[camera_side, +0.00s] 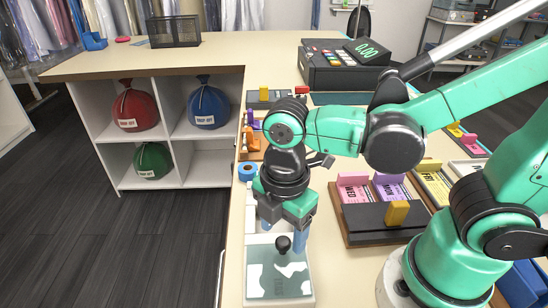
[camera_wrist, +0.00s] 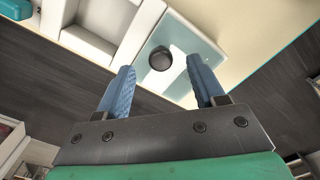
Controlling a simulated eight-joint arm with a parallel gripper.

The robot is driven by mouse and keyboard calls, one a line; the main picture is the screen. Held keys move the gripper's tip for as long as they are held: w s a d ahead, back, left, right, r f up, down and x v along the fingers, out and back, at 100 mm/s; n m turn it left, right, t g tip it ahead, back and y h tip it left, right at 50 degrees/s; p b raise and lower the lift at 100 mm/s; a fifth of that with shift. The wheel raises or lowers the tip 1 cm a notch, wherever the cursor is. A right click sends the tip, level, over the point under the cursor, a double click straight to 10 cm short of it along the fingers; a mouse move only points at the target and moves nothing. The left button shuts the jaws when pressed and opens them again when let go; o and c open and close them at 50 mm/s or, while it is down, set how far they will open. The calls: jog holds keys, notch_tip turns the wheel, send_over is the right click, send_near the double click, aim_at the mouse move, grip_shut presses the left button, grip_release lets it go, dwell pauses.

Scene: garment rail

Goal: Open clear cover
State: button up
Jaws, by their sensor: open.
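The clear cover (camera_side: 280,274) is a see-through flat lid with a black round knob (camera_side: 283,245), on a pale box at the counter's front left. White shapes show through it, and it looks closed. My gripper (camera_side: 283,231) points down over the knob, its blue fingers apart and empty. In the wrist view the cover (camera_wrist: 180,88) lies beyond the fingers, and its knob (camera_wrist: 160,58) appears between the fingertips of my gripper (camera_wrist: 163,72). I cannot tell whether a finger touches the knob.
A dark ticket tray (camera_side: 385,220) with pink and purple cards stands right of the cover. A blue tape roll (camera_side: 248,171) sits behind it. A cash register (camera_side: 340,68) is at the back. The counter's left edge is close to the box.

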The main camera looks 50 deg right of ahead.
aim_at(283, 241)
jog(key=shift+r, duration=1.9)
jog(key=w+d+r+m+t, duration=0.1)
jog(key=w+d+m+t, duration=0.1)
jog(key=d+m, duration=0.3)
jog(key=w+d+m+t, duration=0.3)
jog(key=d+m+t, duration=0.2)
jog(key=m, duration=0.8)
jog(key=shift+w+r, duration=0.35)
jog(key=shift+r, duration=0.05)
